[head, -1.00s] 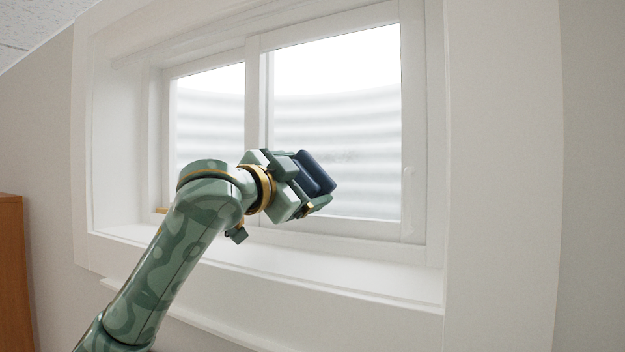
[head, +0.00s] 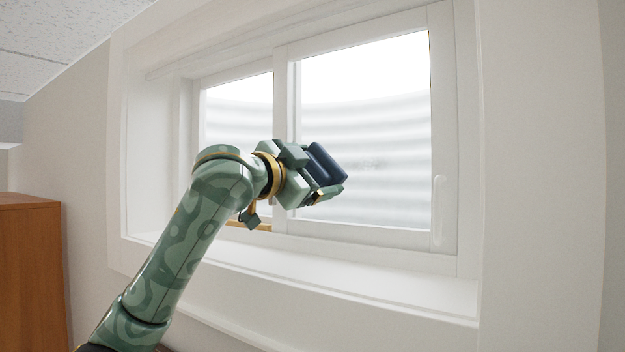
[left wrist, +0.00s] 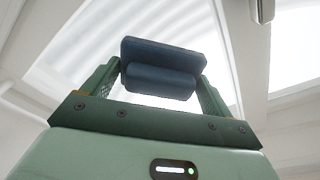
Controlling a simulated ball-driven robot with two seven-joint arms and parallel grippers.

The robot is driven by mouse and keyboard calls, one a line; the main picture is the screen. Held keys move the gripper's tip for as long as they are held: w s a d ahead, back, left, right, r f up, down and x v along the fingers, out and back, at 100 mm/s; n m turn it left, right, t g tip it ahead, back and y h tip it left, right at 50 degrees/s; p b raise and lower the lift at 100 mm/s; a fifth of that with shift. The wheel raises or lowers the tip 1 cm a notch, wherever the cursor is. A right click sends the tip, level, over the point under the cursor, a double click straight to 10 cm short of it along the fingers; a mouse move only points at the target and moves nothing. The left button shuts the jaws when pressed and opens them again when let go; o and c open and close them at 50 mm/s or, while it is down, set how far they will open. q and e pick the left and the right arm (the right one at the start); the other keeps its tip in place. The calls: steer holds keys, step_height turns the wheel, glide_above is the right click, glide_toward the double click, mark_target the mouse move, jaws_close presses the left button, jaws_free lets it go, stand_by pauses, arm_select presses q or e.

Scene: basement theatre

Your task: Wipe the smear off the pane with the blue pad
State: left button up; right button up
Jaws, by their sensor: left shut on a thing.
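The dark blue pad (head: 328,163) is held in my left gripper (head: 322,178), in front of the lower left part of the right-hand window pane (head: 390,110). In the left wrist view the blue pad (left wrist: 165,55) sits between the two green fingers of the left gripper (left wrist: 160,80), which is shut on it. A faint grey speckled smear (head: 372,165) shows on the pane just right of the pad. I cannot tell whether the pad touches the glass. The pad and gripper hide part of the pane. My right gripper is not in view.
The white window frame (head: 445,130) surrounds the panes, with a handle (head: 439,210) on its right side. A deep white sill (head: 400,285) runs below. An orange-brown wooden cabinet (head: 30,270) stands at the far left.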

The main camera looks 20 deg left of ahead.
mark_target(398, 168)
arm_select(q)
steer(key=shift+s+d, duration=0.3)
steer(key=shift+d, duration=1.95)
steer(key=shift+s+d, duration=0.35)
steer(key=shift+d, duration=1.95)
steer(key=shift+s+d, duration=0.3)
steer(key=shift+d, duration=1.95)
steer(key=shift+w+a, duration=0.35)
steer(key=shift+a, duration=1.95)
steer(key=shift+w+a, duration=0.3)
steer(key=shift+a, duration=2.05)
steer(key=shift+w+a, duration=0.35)
steer(key=shift+a, duration=1.95)
steer(key=shift+d+r+v, duration=0.15)
steer(key=shift+v, duration=1.35)
steer(key=shift+d+r+v, duration=0.15)
steer(key=shift+v, duration=1.35)
steer(key=v, duration=0.3)
steer(key=shift+s+d, duration=0.1)
steer(key=shift+d, duration=0.05)
